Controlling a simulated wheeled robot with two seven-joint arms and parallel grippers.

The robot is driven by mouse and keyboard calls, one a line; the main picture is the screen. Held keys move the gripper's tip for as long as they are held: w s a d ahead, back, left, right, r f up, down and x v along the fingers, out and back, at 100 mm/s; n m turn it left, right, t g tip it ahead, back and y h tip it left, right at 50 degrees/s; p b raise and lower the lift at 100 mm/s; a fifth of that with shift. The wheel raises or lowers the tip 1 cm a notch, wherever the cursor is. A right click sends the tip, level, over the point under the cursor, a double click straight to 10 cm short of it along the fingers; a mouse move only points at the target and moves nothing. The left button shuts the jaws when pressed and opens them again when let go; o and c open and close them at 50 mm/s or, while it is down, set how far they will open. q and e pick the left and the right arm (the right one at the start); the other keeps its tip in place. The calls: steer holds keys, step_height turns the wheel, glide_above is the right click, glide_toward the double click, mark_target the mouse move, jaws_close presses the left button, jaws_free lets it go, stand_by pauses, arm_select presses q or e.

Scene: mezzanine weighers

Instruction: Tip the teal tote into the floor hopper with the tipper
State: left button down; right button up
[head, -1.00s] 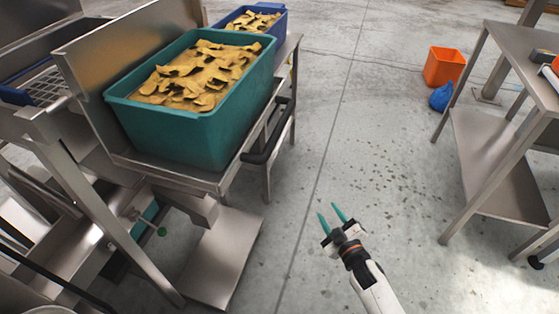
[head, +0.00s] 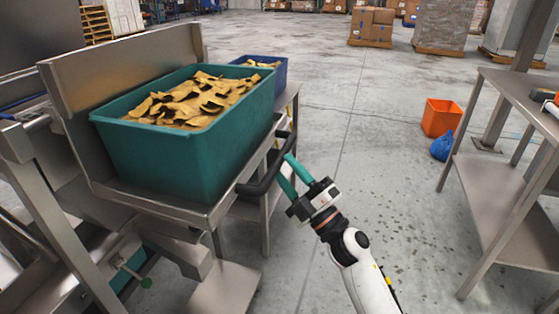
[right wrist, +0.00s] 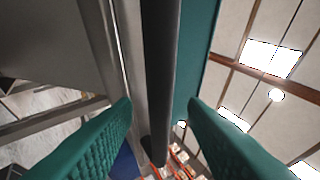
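The teal tote (head: 185,155) is upright on the tipper's steel platform (head: 165,203), filled with curled yellow-brown pieces. A black bar handle (head: 262,180) runs along the platform's right edge. My right gripper (head: 287,170) has its teal fingers at this handle. In the right wrist view, the fingers (right wrist: 160,112) are apart, with the black bar (right wrist: 160,70) lined up between them; I cannot tell whether they touch it. The tote's teal wall (right wrist: 200,50) shows just right of the bar. My left gripper is out of view. I cannot make out the floor hopper.
A blue tote (head: 262,68) with similar pieces stands behind the teal one. A steel table (head: 500,185) is at the right, with an orange bin (head: 440,117) and blue bag (head: 443,147) beside it. The floor between is clear.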

mark_target(279, 162)
steer(key=shift+x, duration=1.55)
jaws_close()
